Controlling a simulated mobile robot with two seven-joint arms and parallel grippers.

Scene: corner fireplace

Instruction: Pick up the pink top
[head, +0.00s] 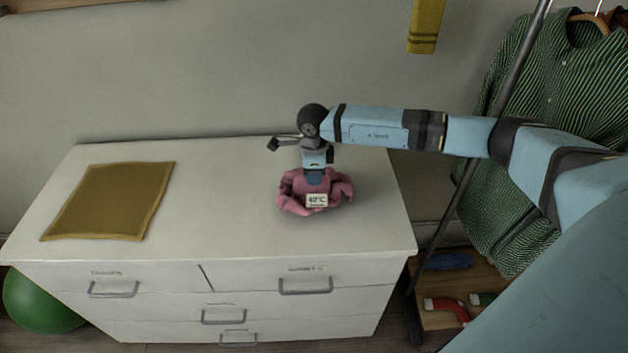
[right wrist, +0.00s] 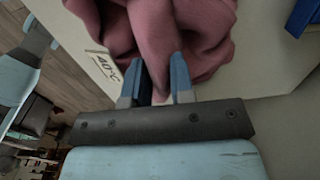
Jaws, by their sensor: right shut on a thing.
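The pink top (head: 335,188) is a crumpled bundle on the right part of the white dresser top, with a small white tag reading 40°C (head: 317,200) at its front. My right gripper (head: 315,178) points down into the bundle from above and is shut on its cloth. In the right wrist view the blue fingers (right wrist: 160,85) hold a fold of the pink top (right wrist: 190,35), and the tag (right wrist: 103,66) hangs beside them. From the head view I cannot tell whether the bundle is lifted off the surface. My left gripper is not in view.
A mustard cloth (head: 110,202) lies flat on the left of the white dresser (head: 225,215). The dresser top between is clear. A green ball (head: 42,302) sits at lower left. A striped green shirt (head: 560,110) hangs on a rack at right.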

